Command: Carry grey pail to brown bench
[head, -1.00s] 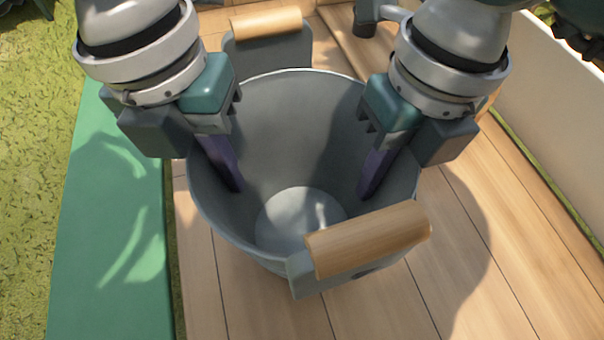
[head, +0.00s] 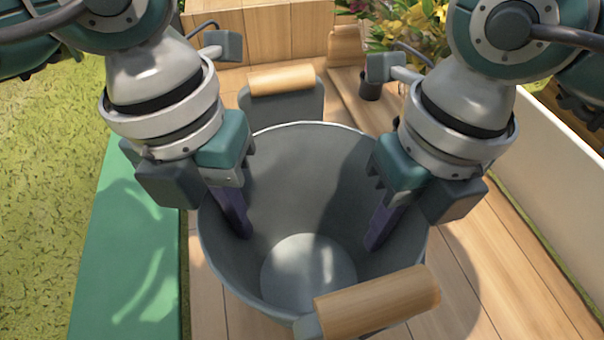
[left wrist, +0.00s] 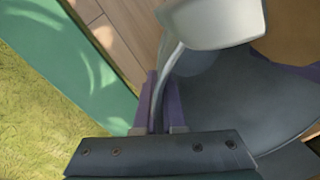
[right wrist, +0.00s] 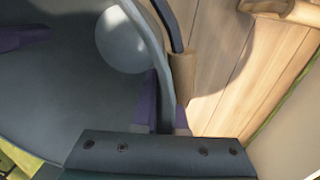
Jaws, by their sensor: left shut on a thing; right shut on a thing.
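The grey pail (head: 300,165) is upright and looks empty, with a pale round bottom and two wooden-gripped handles, one far (head: 281,80) and one near (head: 377,302). My left gripper (head: 232,208) is shut on its left rim, and my right gripper (head: 386,222) on its right rim. One finger of each shows inside the pail. The rim runs between the fingers in the left wrist view (left wrist: 160,103) and right wrist view (right wrist: 166,103). Brown wooden planks (head: 465,265) lie below the pail; I cannot tell whether its base touches them or whether they are the bench.
A wooden box-like structure (head: 262,38) stands at the far end. A small dark cup-like object (head: 370,86) is near flowers (head: 415,22) at the back. A green strip (head: 125,250) and grass (head: 45,180) lie left. A white wall (head: 545,165) runs along the right.

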